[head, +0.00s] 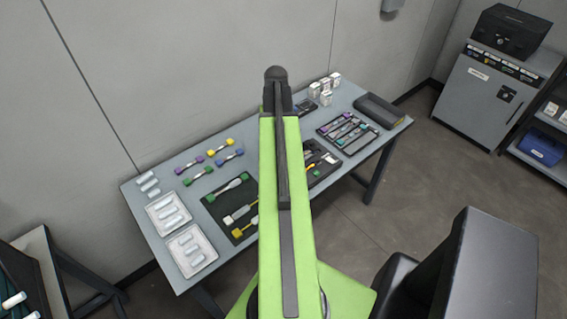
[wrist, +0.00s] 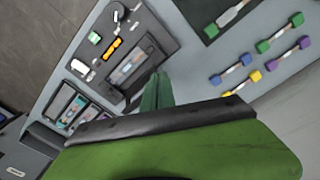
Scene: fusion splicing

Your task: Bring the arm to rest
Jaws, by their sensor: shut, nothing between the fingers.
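My arm stretches up the middle of the head view, over the grey table (head: 139,192), with its dark far end in front of the wall. The gripper's fingers are hard to make out there. In the wrist view my gripper (wrist: 157,88) appears as two narrow dark green fingers close together, with nothing between them. It hangs above the table, apart from the things on it. The green and black part at the bottom of the wrist view is mine too.
The table holds white trays (head: 151,213), a dark mat (head: 221,205) with tools, small coloured-ended pieces (head: 195,161), a black rack (head: 325,130) and a dark case (head: 379,110). A grey cabinet (head: 481,101) stands at right. Open floor (head: 425,150) lies between.

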